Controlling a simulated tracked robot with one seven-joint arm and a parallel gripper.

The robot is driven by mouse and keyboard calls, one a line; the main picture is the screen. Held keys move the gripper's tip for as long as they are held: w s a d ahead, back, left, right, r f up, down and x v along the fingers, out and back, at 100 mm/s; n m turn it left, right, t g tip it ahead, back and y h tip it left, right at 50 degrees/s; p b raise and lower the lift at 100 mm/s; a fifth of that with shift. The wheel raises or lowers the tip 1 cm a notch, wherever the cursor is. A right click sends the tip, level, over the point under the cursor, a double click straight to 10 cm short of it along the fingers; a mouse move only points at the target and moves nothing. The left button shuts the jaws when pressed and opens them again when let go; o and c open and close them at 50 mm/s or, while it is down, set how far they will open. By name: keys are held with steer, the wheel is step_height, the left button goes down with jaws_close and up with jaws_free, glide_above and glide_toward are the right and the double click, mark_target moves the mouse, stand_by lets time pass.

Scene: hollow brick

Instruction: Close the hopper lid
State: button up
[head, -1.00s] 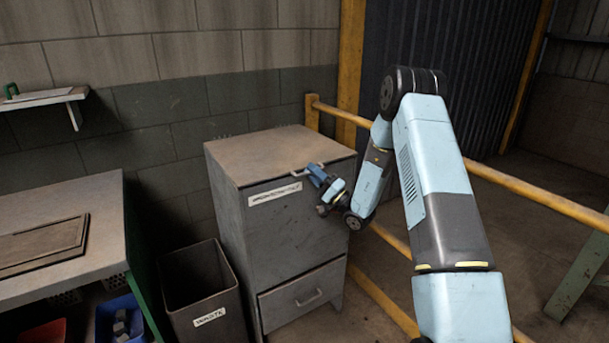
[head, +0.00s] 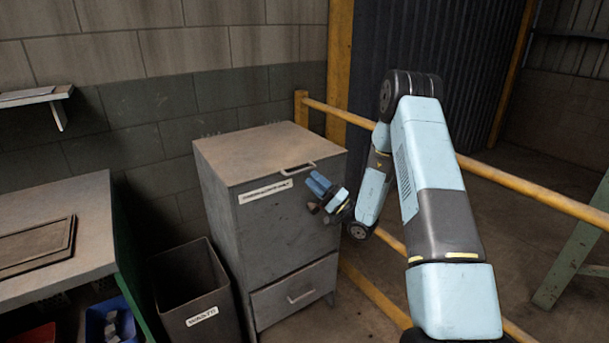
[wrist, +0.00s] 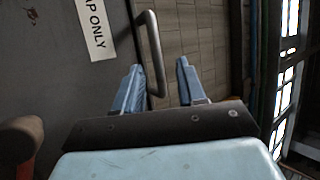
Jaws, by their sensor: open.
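The hopper is a grey metal cabinet (head: 285,228) in the middle of the head view, with a white label on its front. Its lid (head: 262,155) lies flat on top, and I see no gap under its front edge. A bar handle (head: 298,169) is at the lid's front edge. My gripper (head: 318,187) is open and empty, just right of and below the handle in the head view, apart from it. In the wrist view the handle (wrist: 152,50) shows ahead, its end between the two blue fingers (wrist: 160,78) in the picture.
A waste bin (head: 188,290) stands left of the hopper, beside a workbench (head: 60,225) with a flat board on it. A blue bin (head: 112,322) is under the bench. A yellow rail (head: 480,170) runs behind my arm on the right. A drawer (head: 295,290) is low on the hopper.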

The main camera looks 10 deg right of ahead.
steer(key=v, duration=0.8)
steer(key=shift+r, duration=0.1)
steer(key=s+a+r+n+g+h, duration=0.2)
steer(key=s+a+r+n+g, duration=0.3)
steer(key=s+r+g, duration=0.4)
steer(key=s+a+r+n+g+h, duration=0.2)
steer(key=s+a+r+n+g, duration=0.1)
steer(key=s+a+r+g, duration=0.5)
steer(key=s+d+r+m+t+h, duration=0.1)
steer(key=s+d+r+t+h, duration=0.3)
steer(key=s+d+h, duration=0.3)
steer(key=s+d+r+m+t+h, duration=0.2)
steer(key=s+d+r+h, duration=0.5)
steer(key=s, duration=0.6)
steer(key=shift+d+t+h, duration=0.3)
steer(key=shift+t+h, duration=0.2)
steer(key=shift+t, duration=0.4)
